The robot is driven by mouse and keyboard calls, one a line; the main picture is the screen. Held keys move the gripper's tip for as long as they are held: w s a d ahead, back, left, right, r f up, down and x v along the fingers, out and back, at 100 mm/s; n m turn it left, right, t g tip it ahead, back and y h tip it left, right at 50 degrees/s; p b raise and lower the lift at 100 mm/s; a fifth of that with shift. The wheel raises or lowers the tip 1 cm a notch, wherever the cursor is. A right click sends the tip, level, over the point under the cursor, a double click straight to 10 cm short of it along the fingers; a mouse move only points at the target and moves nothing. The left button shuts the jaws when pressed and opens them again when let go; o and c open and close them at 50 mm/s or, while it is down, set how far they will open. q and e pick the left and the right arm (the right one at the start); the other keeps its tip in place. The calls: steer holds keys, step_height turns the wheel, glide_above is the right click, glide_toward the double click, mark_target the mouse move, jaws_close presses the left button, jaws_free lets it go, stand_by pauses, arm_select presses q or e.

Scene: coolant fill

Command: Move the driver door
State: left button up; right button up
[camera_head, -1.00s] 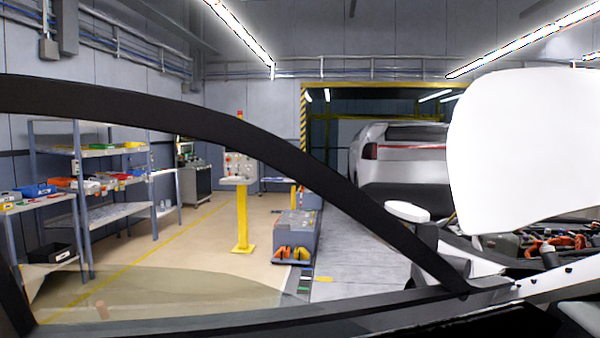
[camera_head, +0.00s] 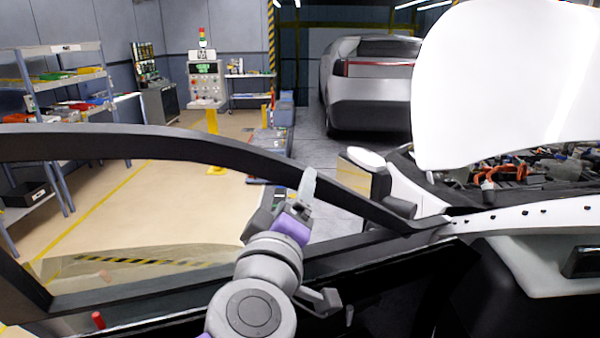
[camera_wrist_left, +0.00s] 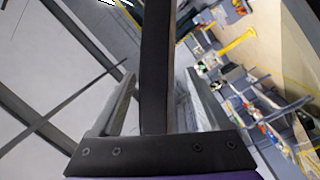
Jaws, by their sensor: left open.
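The driver door (camera_head: 130,143) shows as a dark window frame that curves across the head view from the left edge to the mirror area, with its sill below. My left gripper (camera_head: 303,188) is at the upper bar of this frame, right of the middle. In the left wrist view, the dark door frame bar (camera_wrist_left: 157,65) runs between the two open fingers of my left gripper (camera_wrist_left: 160,100), with a gap on each side. One finger shows in front of the bar in the head view; the other is hard to make out. My right gripper is not in view.
The raised white hood (camera_head: 500,95) and open engine bay (camera_head: 535,168) are at the right. The side mirror (camera_head: 366,158) is close to the bar's right end. Another car (camera_head: 375,80) stands behind.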

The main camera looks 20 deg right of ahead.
mark_target(297, 185)
arm_select(q)
steer(key=x, duration=0.6)
steer(key=shift+w+p, duration=0.35)
steer(key=shift+p, duration=0.05)
jaws_close()
stand_by(1.0)
